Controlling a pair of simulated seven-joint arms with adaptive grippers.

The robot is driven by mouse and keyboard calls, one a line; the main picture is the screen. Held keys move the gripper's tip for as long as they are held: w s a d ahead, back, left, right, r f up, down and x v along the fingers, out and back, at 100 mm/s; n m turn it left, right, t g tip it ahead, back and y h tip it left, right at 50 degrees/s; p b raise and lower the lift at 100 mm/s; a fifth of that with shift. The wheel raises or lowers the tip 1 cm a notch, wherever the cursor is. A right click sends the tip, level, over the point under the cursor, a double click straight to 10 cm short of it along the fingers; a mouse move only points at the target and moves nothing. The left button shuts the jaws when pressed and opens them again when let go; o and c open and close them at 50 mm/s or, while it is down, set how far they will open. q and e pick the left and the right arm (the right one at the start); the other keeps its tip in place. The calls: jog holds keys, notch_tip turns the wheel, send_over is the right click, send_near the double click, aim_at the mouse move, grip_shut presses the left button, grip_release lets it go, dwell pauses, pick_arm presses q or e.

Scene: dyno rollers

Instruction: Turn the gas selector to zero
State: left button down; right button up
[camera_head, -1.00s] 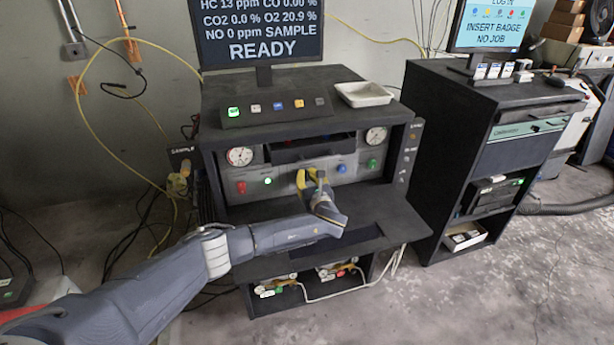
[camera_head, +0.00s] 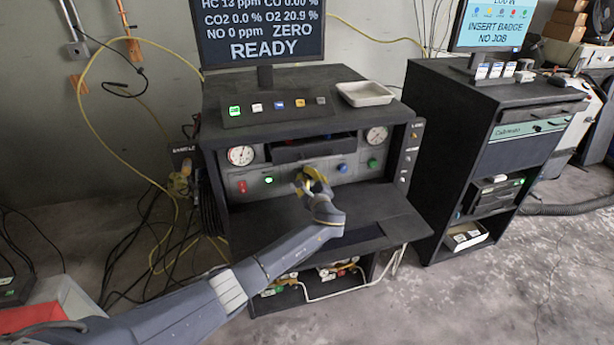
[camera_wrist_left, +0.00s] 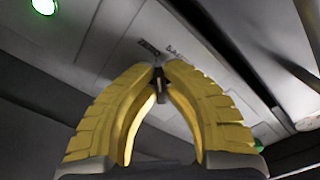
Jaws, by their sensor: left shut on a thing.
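The gas selector is a small dark knob (camera_wrist_left: 160,82) on the grey panel (camera_head: 285,182) of the dark analyzer cabinet. My left gripper (camera_head: 311,178) reaches the middle of that panel and hides the knob in the head view. In the left wrist view its yellow fingertips (camera_wrist_left: 161,75) are shut on the knob. The lettering ZERO (camera_wrist_left: 149,47) shows on the panel just above the fingertips, with a second label partly readable to its right. The monitor (camera_head: 262,30) reads ZERO and READY. My right gripper is not in view.
A red knob (camera_head: 243,187) and a lit green light (camera_head: 269,180) are left of the gripper; a blue knob (camera_head: 342,168) and a green knob (camera_head: 373,163) are right. Two gauges (camera_head: 241,155) flank the recess. A white tray (camera_head: 365,93) sits on top.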

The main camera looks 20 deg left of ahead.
pick_arm(q)
jog(key=shift+a+r+n, duration=0.25)
jog(key=shift+a+n, duration=0.05)
jog(key=shift+n, duration=0.3)
jog(key=c, duration=1.5)
grip_release()
jog(key=shift+f, duration=0.1)
jog(key=shift+d, duration=0.1)
jog(key=shift+f, duration=0.1)
jog(key=shift+s+d, duration=0.2)
jog(key=v, duration=1.1)
jog(key=shift+s, duration=0.2)
